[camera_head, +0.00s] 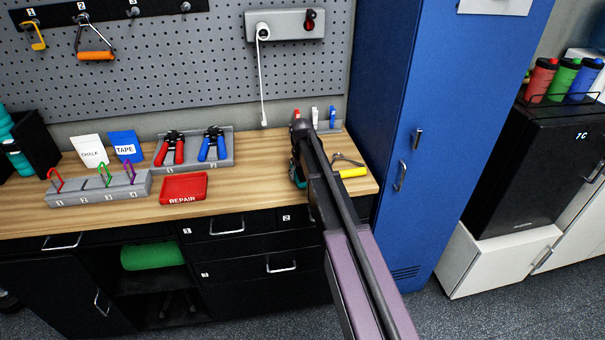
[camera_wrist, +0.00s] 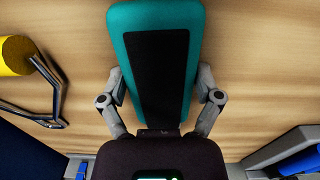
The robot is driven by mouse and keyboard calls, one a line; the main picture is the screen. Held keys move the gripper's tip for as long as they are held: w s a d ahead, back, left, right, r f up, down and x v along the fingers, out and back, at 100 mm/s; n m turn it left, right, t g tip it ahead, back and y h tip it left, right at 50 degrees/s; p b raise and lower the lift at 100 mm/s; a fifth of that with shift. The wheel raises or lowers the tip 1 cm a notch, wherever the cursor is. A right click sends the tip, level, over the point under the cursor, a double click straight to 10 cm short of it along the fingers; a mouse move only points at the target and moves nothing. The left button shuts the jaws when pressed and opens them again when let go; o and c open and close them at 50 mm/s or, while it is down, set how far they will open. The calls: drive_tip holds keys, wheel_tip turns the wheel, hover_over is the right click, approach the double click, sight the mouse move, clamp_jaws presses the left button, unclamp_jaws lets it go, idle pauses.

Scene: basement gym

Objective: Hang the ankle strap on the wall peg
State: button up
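The ankle strap (camera_wrist: 160,75) is teal with a black centre patch and fills the middle of the wrist view. In the head view only a small teal part (camera_head: 293,190) shows at the bench's right, beside my arm. My gripper (camera_wrist: 161,92) has one finger at each side edge of the strap. Its fingertips are partly hidden by the strap, so I cannot tell whether they grip it. A numbered black peg rail (camera_head: 106,14) is on the pegboard at upper left. Its left hooks hold a yellow item (camera_head: 38,42) and an orange-handled one (camera_head: 96,55); hooks 3 and 4 look empty.
A yellow-handled attachment (camera_head: 352,172) lies right of my gripper. The wooden bench (camera_head: 240,185) also holds a red REPAIR tray (camera_head: 184,188), a pliers rack (camera_head: 221,160) and a clip rack (camera_head: 130,190). A white cord (camera_head: 263,85) hangs from a wall unit. A blue locker (camera_head: 390,110) stands right.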

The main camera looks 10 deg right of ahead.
sight(302, 173)
drive_tip(key=shift+s, duration=0.1)
drive_tip(key=shift+r, duration=0.1)
drive_tip(key=shift+r+p, duration=0.15)
drive_tip(key=shift+p, duration=0.3)
drive_tip(key=shift+r+p, duration=4.6)
drive_tip(key=shift+r, duration=0.05)
